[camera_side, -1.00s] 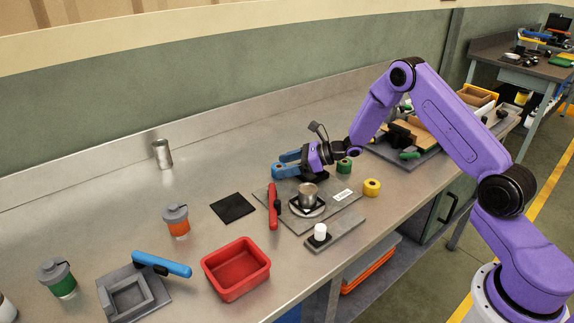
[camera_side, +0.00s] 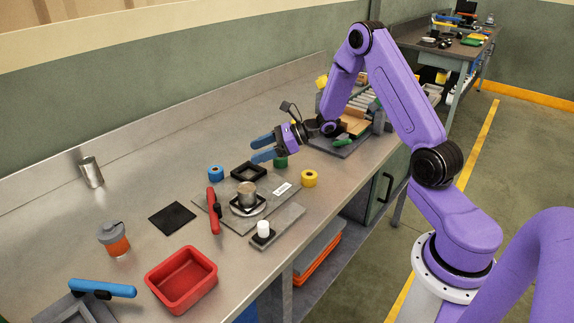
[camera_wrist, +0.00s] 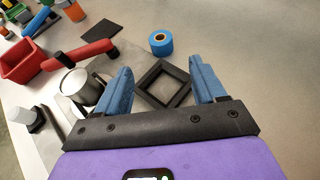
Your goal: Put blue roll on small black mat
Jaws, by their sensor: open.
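The blue roll (camera_side: 216,173) stands on the metal bench behind the red-handled tool, left of a black square frame (camera_side: 248,170). It also shows in the wrist view (camera_wrist: 161,42), ahead of my fingers. The small black mat (camera_side: 172,219) lies flat and bare on the bench, in front and to the left of the blue roll; it shows at the top of the wrist view (camera_wrist: 102,30). My gripper (camera_side: 262,149) is open and empty, right of the blue roll and apart from it. In the wrist view, the black frame (camera_wrist: 164,83) shows between its fingers (camera_wrist: 161,66).
A green roll (camera_side: 281,161) sits just below my gripper, partly hidden, and a yellow roll (camera_side: 309,178) is nearby. A red-handled tool (camera_side: 213,210) and a metal cup (camera_side: 247,194) stand near the blue roll. A red bin (camera_side: 181,280) is in front of the mat.

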